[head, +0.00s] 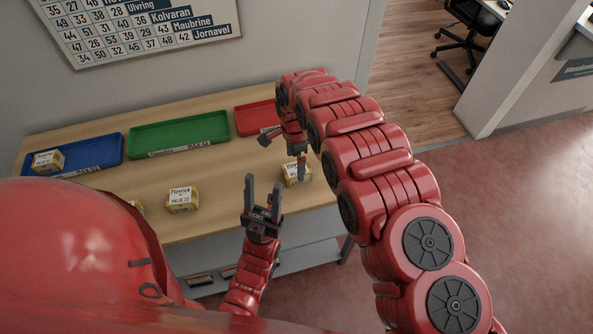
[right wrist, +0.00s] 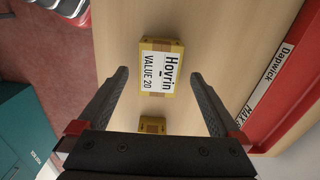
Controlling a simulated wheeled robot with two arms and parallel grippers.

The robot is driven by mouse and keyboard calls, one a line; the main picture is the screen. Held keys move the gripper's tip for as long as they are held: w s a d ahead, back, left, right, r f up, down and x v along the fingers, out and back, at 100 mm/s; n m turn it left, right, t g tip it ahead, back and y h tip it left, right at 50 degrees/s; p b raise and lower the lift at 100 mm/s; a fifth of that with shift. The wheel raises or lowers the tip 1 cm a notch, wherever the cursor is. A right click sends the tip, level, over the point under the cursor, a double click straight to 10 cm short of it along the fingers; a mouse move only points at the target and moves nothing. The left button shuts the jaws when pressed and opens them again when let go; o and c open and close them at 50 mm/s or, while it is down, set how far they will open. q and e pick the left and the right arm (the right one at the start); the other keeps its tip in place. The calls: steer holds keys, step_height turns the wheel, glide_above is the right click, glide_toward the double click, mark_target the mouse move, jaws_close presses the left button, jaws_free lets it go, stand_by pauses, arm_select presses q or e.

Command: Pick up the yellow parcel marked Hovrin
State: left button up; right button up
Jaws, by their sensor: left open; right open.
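The yellow parcel marked Hovrin (right wrist: 158,72), value 20, lies label up on the wooden counter in the right wrist view. My right gripper (right wrist: 158,76) is open above it, its fingertips on either side of the parcel in the picture; I see no contact. In the head view, my right gripper (head: 284,152) points down at the counter's right part, and a yellow parcel (head: 296,180) sits beneath it, partly hidden by a finger, its label hard to read. My left gripper (head: 262,196) is open and empty, in front of the counter's near edge.
A blue tray (head: 112,147) with a yellow parcel (head: 47,161), a green tray (head: 180,130) and a red tray (head: 250,115) line the counter's back. A Plovrick parcel (head: 182,201) stands left of centre. Another yellow parcel (right wrist: 152,125) shows near my right gripper's base in the wrist view.

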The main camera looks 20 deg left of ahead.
steer(key=shift+w+d+f+p, duration=0.1)
steer(key=shift+f+p, duration=1.05)
steer(key=shift+f, duration=1.3)
steer(key=c, duration=1.5)
steer(key=shift+w+d+r, duration=0.1)
